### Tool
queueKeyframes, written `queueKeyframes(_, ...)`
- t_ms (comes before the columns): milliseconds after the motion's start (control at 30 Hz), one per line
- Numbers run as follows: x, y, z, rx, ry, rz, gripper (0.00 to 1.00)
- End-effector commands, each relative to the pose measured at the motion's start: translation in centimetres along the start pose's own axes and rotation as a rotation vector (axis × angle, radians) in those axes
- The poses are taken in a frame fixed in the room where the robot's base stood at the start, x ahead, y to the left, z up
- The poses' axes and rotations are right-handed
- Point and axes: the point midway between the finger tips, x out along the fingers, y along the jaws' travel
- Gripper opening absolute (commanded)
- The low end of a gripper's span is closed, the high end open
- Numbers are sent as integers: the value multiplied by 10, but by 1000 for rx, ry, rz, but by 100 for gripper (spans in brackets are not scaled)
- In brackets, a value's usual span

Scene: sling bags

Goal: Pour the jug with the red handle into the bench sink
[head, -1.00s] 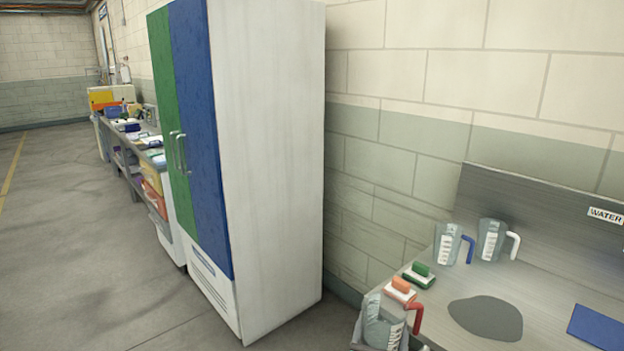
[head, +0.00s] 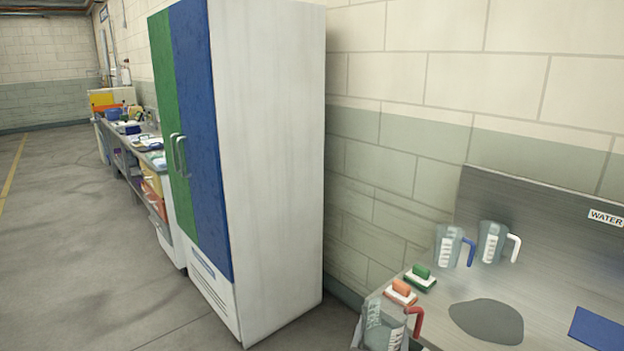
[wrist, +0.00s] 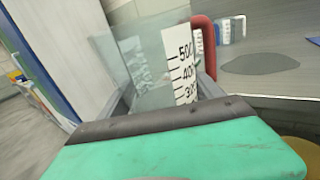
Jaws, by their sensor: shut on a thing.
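The clear jug with the red handle (head: 382,326) is at the bottom of the head view, by the near left corner of the metal bench. It looks nearly upright, its handle to the right. In the wrist view the jug (wrist: 150,62) stands between the fingers of my gripper (wrist: 163,95), its black-and-white scale strip facing me and its red handle behind. My gripper is shut on it. The jug's lower part is hidden. I cannot make out a sink basin; a flat grey rounded patch (head: 487,320) shows on the bench top.
A blue-handled jug (head: 452,246) and a white-handled jug (head: 496,242) stand at the back of the bench. A green sponge (head: 420,276) and an orange sponge (head: 401,290) sit on small holders nearby. A blue mat (head: 597,328) lies right. A tall cabinet (head: 265,170) stands left.

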Motion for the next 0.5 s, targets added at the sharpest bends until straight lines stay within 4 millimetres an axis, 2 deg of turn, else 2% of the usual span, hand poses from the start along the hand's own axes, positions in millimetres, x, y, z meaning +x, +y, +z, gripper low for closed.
queueKeyframes(167, 1, 5, -22, 4, -3, 8, 20)
queueKeyframes(267, 1, 6, -19, 8, -6, 12, 20)
queueKeyframes(500, -1, 1, 2, 4, -4, 8, 20)
